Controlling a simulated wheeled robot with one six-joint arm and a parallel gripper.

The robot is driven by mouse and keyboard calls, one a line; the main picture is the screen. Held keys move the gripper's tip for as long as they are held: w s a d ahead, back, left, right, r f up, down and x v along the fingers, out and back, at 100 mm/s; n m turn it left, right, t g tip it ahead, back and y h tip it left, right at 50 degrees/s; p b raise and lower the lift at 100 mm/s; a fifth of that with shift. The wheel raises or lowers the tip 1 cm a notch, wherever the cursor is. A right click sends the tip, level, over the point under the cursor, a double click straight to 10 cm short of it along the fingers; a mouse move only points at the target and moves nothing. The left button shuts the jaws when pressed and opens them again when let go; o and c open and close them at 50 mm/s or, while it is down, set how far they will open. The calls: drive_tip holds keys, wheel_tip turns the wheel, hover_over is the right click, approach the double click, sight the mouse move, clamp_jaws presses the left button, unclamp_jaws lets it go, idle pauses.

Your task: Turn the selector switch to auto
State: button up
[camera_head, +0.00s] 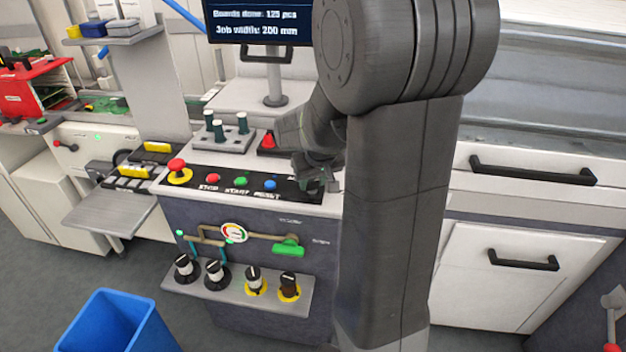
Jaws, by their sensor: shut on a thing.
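The black control panel (225,180) on the machine's front top carries a row of buttons marked STOP, START and RESET. My gripper (317,184) reaches down to the right end of this panel, right of the blue button. It is shut on the selector switch there. The switch is almost wholly hidden by the fingers and wrist, so I cannot tell which position it points to. My arm covers the area just right of it.
A red mushroom button (177,166) sits left on the panel; red (213,178), green (240,182) and blue (270,185) buttons follow. Below are a green valve handle (288,247) and a shelf of knobs (240,291).

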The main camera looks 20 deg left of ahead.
drive_tip(key=shift+n, duration=0.4)
drive_tip(key=shift+w+d+n+g+y+b, duration=0.1)
drive_tip(key=shift+n+g+y+b, duration=0.3)
drive_tip(key=shift+n, duration=0.5)
drive_tip(key=n+g+b, duration=0.1)
drive_tip(key=n, duration=0.2)
drive_tip(key=shift+w+f+n+y+b, duration=0.1)
drive_tip(key=shift+n+y+b, duration=0.2)
drive_tip(key=shift+n+b, duration=0.1)
drive_tip(key=n+g+b, duration=0.1)
drive_tip(key=n+g, duration=0.1)
drive_tip(key=n, duration=0.3)
drive_tip(key=shift+w+b, duration=0.1)
drive_tip(key=shift+b, duration=0.3)
drive_tip(key=shift+n, duration=0.4)
drive_tip(key=o, duration=1)
drive_tip(key=shift+g, duration=0.3)
drive_tip(key=shift+r, duration=0.25)
drive_tip(key=v, duration=1.3)
drive_tip(key=shift+d+r+p, duration=0.15)
drive_tip(key=shift+r+p, duration=0.15)
drive_tip(key=shift+f, duration=0.15)
